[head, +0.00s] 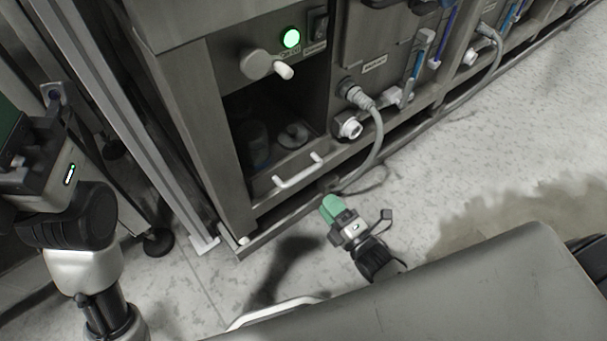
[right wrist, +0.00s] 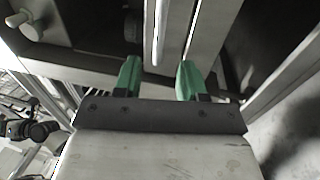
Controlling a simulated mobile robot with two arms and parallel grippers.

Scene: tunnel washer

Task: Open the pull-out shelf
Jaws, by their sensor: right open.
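The pull-out shelf (head: 262,203) sits low in the open bay of the grey machine, with its front flush with the frame. Its pale bar handle (head: 298,171) is on that front. My right gripper (head: 331,208) is in front of the shelf, below and right of the handle in the head view. In the right wrist view its green fingers (right wrist: 158,80) are apart with nothing held. A pale bar (right wrist: 157,35), which looks like the handle, lies ahead of the gap between them. My left gripper (head: 10,128) is partly cut off at the left edge; its fingers are unclear.
Dark containers (head: 254,138) stand inside the bay. A panel above has a green light (head: 291,38) and a knob (head: 257,64). A grey hose (head: 377,140) hangs right of the bay, near the handle. A metal post (head: 135,130) stands left. The floor in front is clear.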

